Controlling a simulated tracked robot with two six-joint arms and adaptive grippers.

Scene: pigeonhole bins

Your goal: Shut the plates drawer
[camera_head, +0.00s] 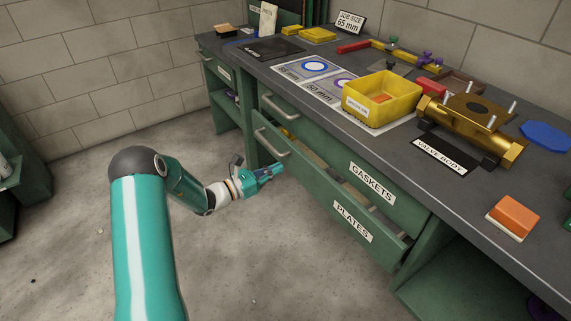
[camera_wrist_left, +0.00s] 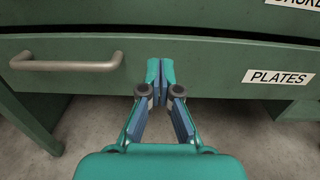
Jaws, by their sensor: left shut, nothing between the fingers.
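The green plates drawer (camera_head: 322,205), with its white PLATES label (camera_head: 352,222), stands partly out below the gaskets drawer (camera_head: 335,152). A strip of its inside with pale contents shows behind its front panel. Its grey bar handle (camera_head: 272,143) is near the left end. My left gripper (camera_head: 278,170) is shut and empty in front of the panel, right of the handle. In the left wrist view the fingertips (camera_wrist_left: 160,66) overlap the drawer front between the handle (camera_wrist_left: 66,62) and the label (camera_wrist_left: 280,77); whether they touch it I cannot tell. My right gripper is not in view.
The dark worktop (camera_head: 480,205) above carries a yellow bin (camera_head: 382,98), a brass valve body (camera_head: 470,125) and an orange block (camera_head: 515,214). An open green shelf lies right of the drawers.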

